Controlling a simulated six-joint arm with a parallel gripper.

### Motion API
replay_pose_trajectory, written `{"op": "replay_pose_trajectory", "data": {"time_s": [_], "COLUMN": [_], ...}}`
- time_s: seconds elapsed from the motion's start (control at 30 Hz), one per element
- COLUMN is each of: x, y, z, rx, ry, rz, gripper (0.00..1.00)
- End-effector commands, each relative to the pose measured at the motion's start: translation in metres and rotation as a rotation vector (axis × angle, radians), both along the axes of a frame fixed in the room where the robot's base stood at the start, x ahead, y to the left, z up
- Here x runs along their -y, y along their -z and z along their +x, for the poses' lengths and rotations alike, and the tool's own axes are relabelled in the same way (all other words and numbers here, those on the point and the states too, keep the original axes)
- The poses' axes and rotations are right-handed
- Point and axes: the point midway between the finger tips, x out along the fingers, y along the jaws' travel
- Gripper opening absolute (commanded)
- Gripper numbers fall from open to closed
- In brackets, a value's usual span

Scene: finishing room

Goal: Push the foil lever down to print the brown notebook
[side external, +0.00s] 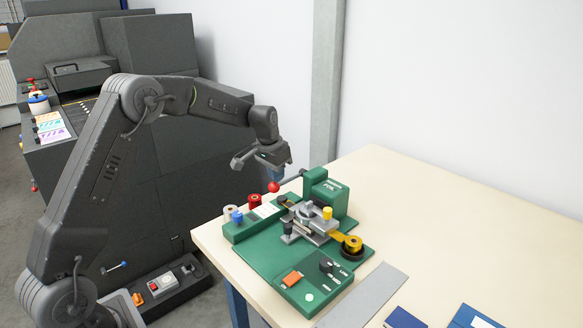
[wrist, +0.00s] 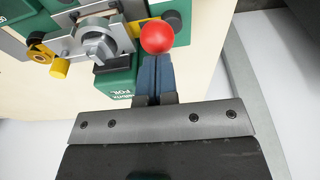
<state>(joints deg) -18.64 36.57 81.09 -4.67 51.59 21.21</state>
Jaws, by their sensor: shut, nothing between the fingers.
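The green foil press (side external: 322,188) stands on the cream table, and its lever ends in a red ball knob (side external: 273,187). The lever sticks out to the left from the top of the press and looks raised. My gripper (side external: 277,175) is shut and empty, with its blue fingers pointing down close to the knob. In the wrist view the fingers (wrist: 156,72) lie together and their tips meet the edge of the red knob (wrist: 158,37); I cannot tell whether they touch it. I cannot make out a brown notebook in either view.
A gold foil roll (side external: 352,244) and a control box with an orange switch (side external: 292,278) are at the press's front. Small spools and a blue-topped item (side external: 237,217) stand at its left. A grey strip (side external: 362,296) and blue notebooks (side external: 474,317) lie at the right.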

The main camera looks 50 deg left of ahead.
Motion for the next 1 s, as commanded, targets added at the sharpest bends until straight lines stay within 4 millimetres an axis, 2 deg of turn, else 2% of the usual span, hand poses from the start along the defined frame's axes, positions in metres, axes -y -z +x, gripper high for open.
{"op": "replay_pose_trajectory", "data": {"time_s": [1.0], "x": [0.000], "y": [-0.069], "z": [0.003], "rx": [0.001], "ry": [0.000], "rz": [0.001], "gripper": [0.00]}}
